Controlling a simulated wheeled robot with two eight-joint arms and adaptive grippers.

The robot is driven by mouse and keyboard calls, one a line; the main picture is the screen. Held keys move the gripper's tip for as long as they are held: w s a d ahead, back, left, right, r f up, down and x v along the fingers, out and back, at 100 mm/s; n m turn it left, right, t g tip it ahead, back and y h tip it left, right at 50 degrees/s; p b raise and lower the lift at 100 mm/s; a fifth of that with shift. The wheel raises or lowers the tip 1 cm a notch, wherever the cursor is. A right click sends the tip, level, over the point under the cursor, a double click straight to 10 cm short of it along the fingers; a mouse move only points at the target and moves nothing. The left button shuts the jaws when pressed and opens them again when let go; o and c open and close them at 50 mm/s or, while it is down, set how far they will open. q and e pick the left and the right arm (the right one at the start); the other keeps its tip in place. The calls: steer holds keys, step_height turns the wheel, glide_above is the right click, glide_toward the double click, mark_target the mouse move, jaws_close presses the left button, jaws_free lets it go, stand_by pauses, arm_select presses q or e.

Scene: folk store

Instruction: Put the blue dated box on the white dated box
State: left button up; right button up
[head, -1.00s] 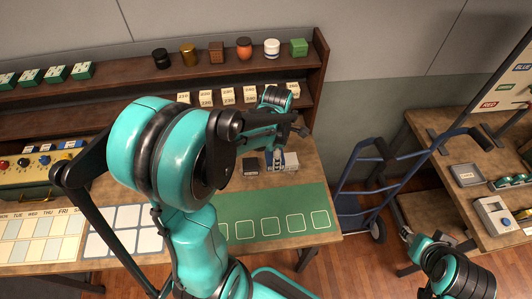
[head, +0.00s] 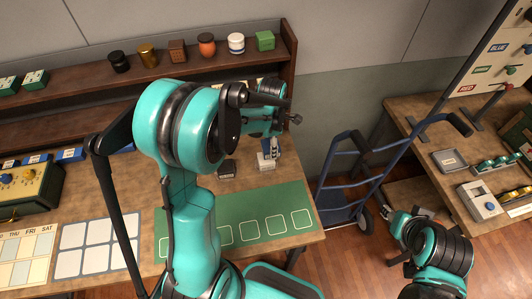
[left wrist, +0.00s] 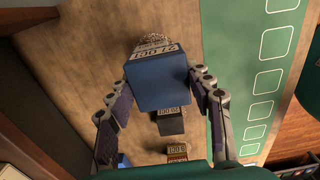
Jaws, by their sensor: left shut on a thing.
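My left gripper (left wrist: 163,105) is shut on the blue dated box (left wrist: 160,85); a white date label shows along its far edge. In the head view the blue box (head: 274,146) is small between the fingers, near a white box (head: 267,162) on the table. I cannot tell whether the two touch. In the left wrist view the blue box hides what lies behind it. My right gripper (head: 391,215) hangs low at the right over the floor, and its fingers are too small to read.
A dark box (head: 227,168) stands left of the white box; a dark box labelled 20 OCT (left wrist: 170,121) shows in the wrist view. A green mat (head: 235,228) with outlined squares lies in front. A shelf (head: 285,60) with jars stands behind. A blue hand truck (head: 360,180) stands to the right.

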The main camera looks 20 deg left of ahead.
arm_select(q)
steer(key=shift+w+a+f, duration=0.1)
steer(key=shift+a+f, duration=0.45)
steer(key=shift+a, duration=0.35)
steer(key=shift+f, duration=0.2)
steer(key=shift+f+b, duration=0.65)
steer(key=shift+f, duration=1.2)
steer(key=shift+f, duration=0.2)
steer(key=o, duration=1.2)
steer(key=shift+r, duration=0.1)
